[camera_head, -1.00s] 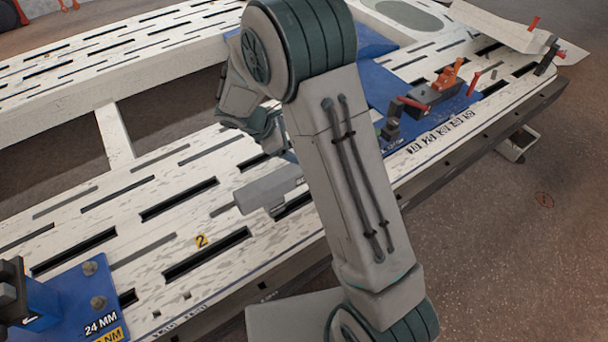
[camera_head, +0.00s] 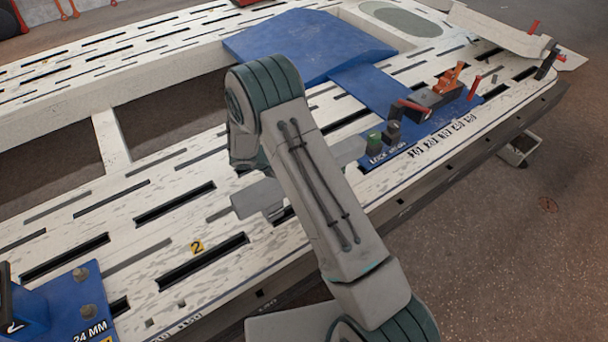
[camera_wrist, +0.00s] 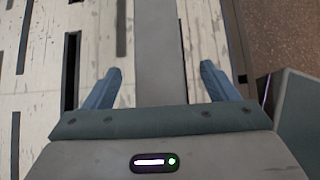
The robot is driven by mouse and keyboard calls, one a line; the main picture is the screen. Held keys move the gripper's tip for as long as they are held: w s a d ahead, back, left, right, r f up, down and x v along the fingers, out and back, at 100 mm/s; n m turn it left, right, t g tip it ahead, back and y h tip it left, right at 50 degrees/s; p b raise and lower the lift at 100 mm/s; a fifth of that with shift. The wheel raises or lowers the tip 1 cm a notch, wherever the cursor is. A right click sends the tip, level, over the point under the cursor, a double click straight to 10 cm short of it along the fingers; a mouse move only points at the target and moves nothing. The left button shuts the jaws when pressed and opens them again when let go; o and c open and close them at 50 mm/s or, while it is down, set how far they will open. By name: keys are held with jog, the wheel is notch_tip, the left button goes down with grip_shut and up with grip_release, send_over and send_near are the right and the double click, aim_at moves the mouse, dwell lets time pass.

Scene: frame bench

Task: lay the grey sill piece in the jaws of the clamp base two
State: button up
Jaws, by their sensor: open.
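The grey sill piece (camera_head: 256,199) lies on the slotted white bench, with its middle hidden behind my arm in the head view. In the wrist view the sill piece (camera_wrist: 157,45) runs lengthwise between my two fingers. My gripper (camera_wrist: 160,68) is open, one finger on each side of the piece, with a gap on both sides. In the head view my arm hides the gripper. A blue clamp base (camera_head: 62,302) marked "24 MM" stands at the lower left, cut by the picture edge. A yellow "2" label (camera_head: 197,247) is on the bench near it.
A blue plate (camera_head: 412,140) with a red-handled clamp (camera_head: 436,97) lies at the right, beyond the sill piece. A large blue panel (camera_head: 310,45) lies behind. Dark openings show at left. The bench between the sill piece and the left base is clear.

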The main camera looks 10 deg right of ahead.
jog(key=x, duration=0.5)
jog(key=shift+w+d+r+b, duration=0.15)
jog(key=shift+w+d+b, duration=0.1)
jog(key=shift+d+b, duration=0.15)
jog(key=shift+r, duration=0.1)
grip_shut()
jog(key=shift+w+r, duration=0.1)
jog(key=shift+r, duration=0.05)
